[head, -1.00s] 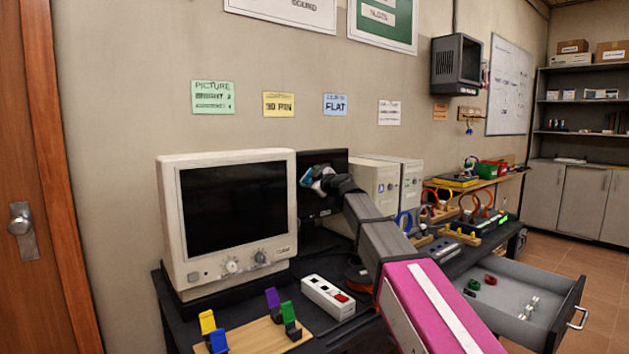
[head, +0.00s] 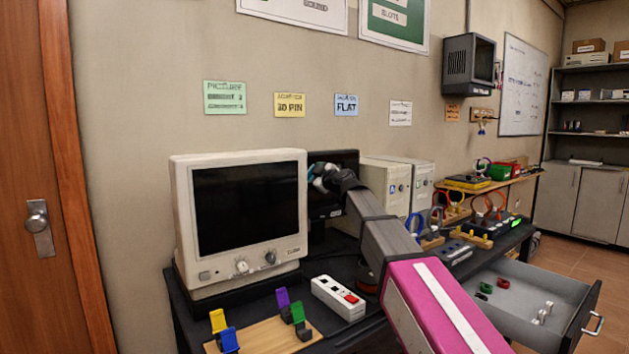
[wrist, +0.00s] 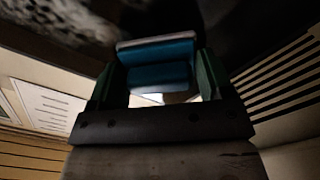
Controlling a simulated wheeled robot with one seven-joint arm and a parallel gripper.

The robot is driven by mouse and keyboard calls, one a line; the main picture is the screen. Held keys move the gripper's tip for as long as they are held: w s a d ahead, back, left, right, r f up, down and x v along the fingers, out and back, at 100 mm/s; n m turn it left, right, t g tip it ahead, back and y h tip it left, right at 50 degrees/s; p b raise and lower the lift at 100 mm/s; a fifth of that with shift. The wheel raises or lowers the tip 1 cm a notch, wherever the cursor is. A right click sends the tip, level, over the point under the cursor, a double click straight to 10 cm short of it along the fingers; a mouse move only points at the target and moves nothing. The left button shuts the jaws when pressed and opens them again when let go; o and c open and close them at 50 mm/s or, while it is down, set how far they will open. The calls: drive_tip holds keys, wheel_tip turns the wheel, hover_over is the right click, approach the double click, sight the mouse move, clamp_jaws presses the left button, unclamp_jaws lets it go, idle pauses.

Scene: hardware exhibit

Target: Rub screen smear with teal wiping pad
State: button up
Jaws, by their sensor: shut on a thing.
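My gripper (wrist: 158,82) is shut on the teal wiping pad (wrist: 158,52), which sits between its green fingers in the wrist view. In the head view my gripper (head: 322,178) is in front of the dark flat screen (head: 348,160), behind the right edge of the beige monitor. Only a sliver of the teal pad (head: 311,172) shows there. In the wrist view a dark surface fills the top, with a pale mottled patch (wrist: 45,18) at upper left that looks like the smear. I cannot tell whether the pad touches the screen.
The beige monitor (head: 290,230) stands close left of my gripper. Beige computer cases (head: 385,185) stand to the right. A white power strip (head: 338,297) and a wooden board with coloured clips (head: 262,335) lie in front. A grey drawer (head: 530,300) is open at right.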

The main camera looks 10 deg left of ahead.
drive_tip(key=w+d, duration=0.9)
drive_tip(key=w, duration=0.2)
drive_tip(key=shift+w+d, duration=0.4)
idle(1.3)
drive_tip(key=v, duration=0.6)
idle(0.5)
drive_tip(key=shift+s+d, duration=0.15)
drive_tip(key=shift+v, duration=1.35)
